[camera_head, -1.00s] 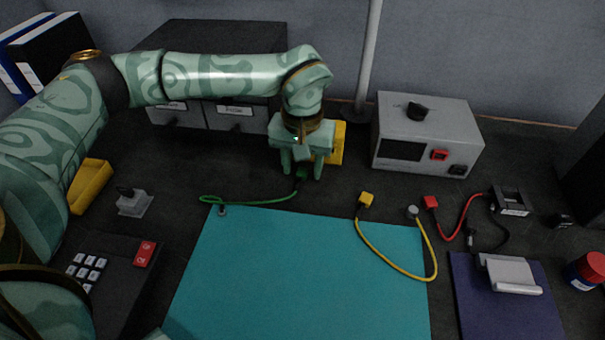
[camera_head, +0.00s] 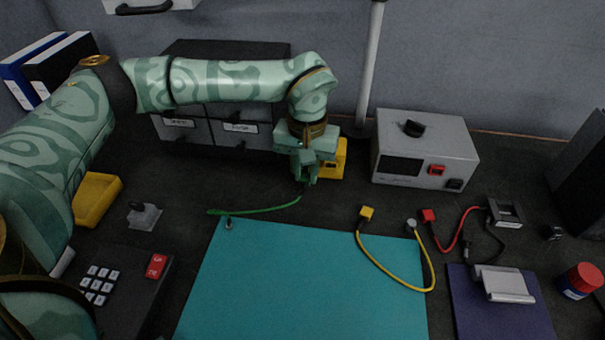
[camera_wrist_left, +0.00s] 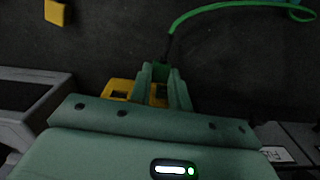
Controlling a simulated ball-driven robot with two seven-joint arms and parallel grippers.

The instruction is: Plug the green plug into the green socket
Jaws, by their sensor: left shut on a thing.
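In the head view the fingers hide most of the plug. A green cable (camera_head: 262,209) runs from the plug leftward to the top edge of the teal mat; it also shows in the left wrist view (camera_wrist_left: 215,8). I cannot make out a green socket in either view. My right gripper is not in view.
A yellow box (camera_head: 338,160) stands just behind my gripper. A grey power unit (camera_head: 440,150) stands to its right, and dark drawers (camera_head: 215,140) behind left. A yellow cable (camera_head: 385,276) and a red cable (camera_head: 460,232) lie to the right.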

